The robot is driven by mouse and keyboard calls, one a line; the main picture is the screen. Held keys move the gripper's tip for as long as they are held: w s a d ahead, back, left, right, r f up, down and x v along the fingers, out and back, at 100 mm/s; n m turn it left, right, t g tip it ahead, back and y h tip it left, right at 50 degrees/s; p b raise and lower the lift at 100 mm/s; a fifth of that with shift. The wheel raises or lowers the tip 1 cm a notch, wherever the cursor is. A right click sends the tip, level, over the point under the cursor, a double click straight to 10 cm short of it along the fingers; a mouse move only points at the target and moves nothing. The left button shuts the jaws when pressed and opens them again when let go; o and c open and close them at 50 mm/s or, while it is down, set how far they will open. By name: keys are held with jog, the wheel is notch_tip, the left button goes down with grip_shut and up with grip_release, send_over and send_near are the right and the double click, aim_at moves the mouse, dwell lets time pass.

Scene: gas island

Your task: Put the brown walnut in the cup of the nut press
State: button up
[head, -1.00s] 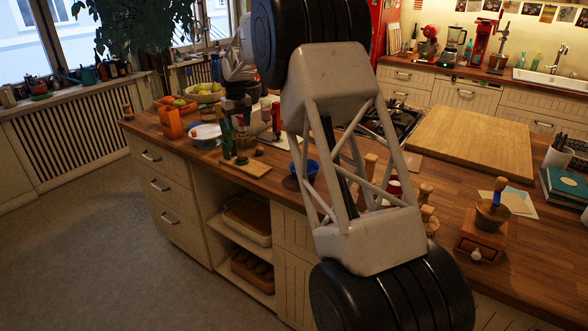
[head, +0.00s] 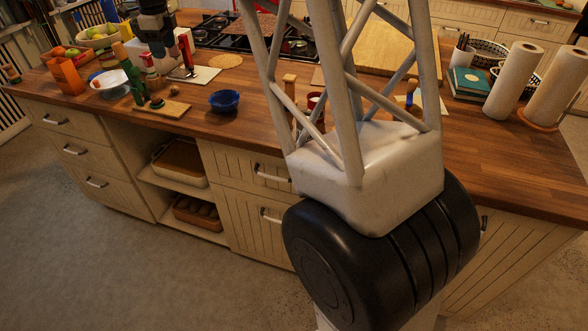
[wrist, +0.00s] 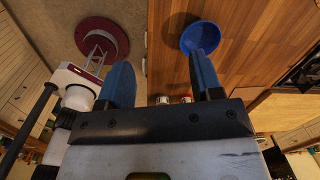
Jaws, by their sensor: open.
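My gripper (wrist: 160,60) shows in the wrist view as two blue fingers held apart with nothing between them. In the head view its dark wrist (head: 155,28) is above the far left part of the island. A small wooden board (head: 174,110) on the counter holds a green upright piece (head: 136,86) and a small dark round thing (head: 157,102); I cannot tell if that is the walnut. A device with a red upright part (head: 186,52) stands behind it. I cannot tell which item is the nut press, and no cup is clear.
A blue bowl (head: 224,100) stands right of the board; it also shows in the wrist view (wrist: 200,37). A fruit bowl (head: 97,36) and orange box (head: 66,76) are at the left. My arm hides the middle. Paper rolls (head: 514,84) stand at the right.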

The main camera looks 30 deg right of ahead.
jog(key=s+d+r+n, duration=0.1)
jog(key=s+d+n, duration=0.25)
jog(key=s, duration=0.55)
jog(key=s+d+r+n+t, duration=0.15)
jog(key=s+n, duration=0.25)
jog(key=s, duration=0.5)
jog(key=s+d+r+n+g, duration=0.15)
jog(key=s+d+n, duration=0.25)
jog(key=s, duration=0.5)
jog(key=s+d+f+n, duration=0.1)
jog(key=s+f+n, duration=0.2)
jog(key=s, duration=0.6)
jog(key=s+d+f+n+t, duration=0.1)
jog(key=s+f+n, duration=0.2)
jog(key=s, duration=0.6)
jog(key=s+d+f+n+t, duration=0.1)
jog(key=s+d+f+n, duration=0.1)
jog(key=s+n, duration=0.4)
jog(key=s+f, duration=0.1)
jog(key=s, duration=0.2)
jog(key=shift+s, duration=0.3)
